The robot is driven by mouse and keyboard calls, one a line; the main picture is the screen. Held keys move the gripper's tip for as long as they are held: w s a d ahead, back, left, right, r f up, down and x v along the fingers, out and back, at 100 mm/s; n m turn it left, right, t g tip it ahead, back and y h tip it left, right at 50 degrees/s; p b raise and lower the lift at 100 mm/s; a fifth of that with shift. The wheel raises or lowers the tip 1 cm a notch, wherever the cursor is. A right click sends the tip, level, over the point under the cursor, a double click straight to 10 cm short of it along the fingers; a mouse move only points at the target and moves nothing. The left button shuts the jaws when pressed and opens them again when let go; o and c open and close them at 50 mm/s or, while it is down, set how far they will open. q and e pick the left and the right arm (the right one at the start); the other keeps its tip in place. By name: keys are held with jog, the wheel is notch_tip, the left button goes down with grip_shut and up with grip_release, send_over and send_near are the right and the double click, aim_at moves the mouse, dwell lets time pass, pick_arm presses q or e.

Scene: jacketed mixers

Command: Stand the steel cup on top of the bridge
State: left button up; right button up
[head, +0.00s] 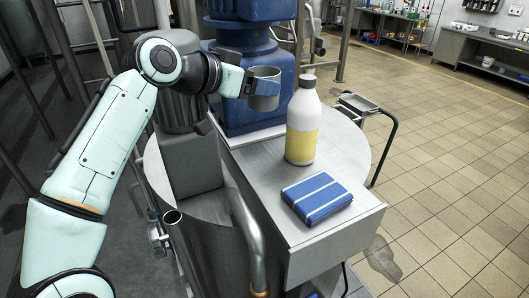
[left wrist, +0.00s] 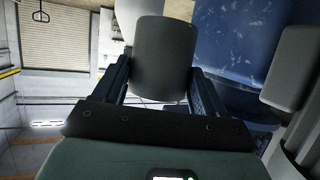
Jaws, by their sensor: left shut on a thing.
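The steel cup (head: 265,90) is a plain grey cylinder with an open top. My left gripper (head: 250,87) is shut on the cup and holds it upright in the air, in front of the blue machine housing. In the left wrist view the cup (left wrist: 163,55) sits between the two fingers of my left gripper (left wrist: 158,85). The bridge appears to be the flat steel top (head: 262,172) across the mixer, below and in front of the cup. My right gripper is not in view.
A blue motor housing (head: 245,70) rises behind. Some bare steel lies left of the bottle.

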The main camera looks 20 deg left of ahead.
pick_arm(q)
notch_tip(320, 180, down, 16)
jog(key=shift+w+d+r+b, duration=0.1)
jog(key=shift+w+b, duration=0.05)
jog(key=shift+b, duration=0.5)
jog(key=shift+f, duration=0.35)
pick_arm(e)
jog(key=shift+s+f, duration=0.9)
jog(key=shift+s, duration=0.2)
pick_arm(q)
jog(key=shift+f, duration=0.1)
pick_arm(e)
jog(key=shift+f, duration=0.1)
pick_arm(q)
jog(key=shift+w+f, duration=0.1)
jog(key=o, duration=1.2)
jog(key=shift+s, duration=0.2)
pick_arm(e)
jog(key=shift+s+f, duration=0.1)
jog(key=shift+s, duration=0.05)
pick_arm(q)
jog(key=shift+w, duration=0.15)
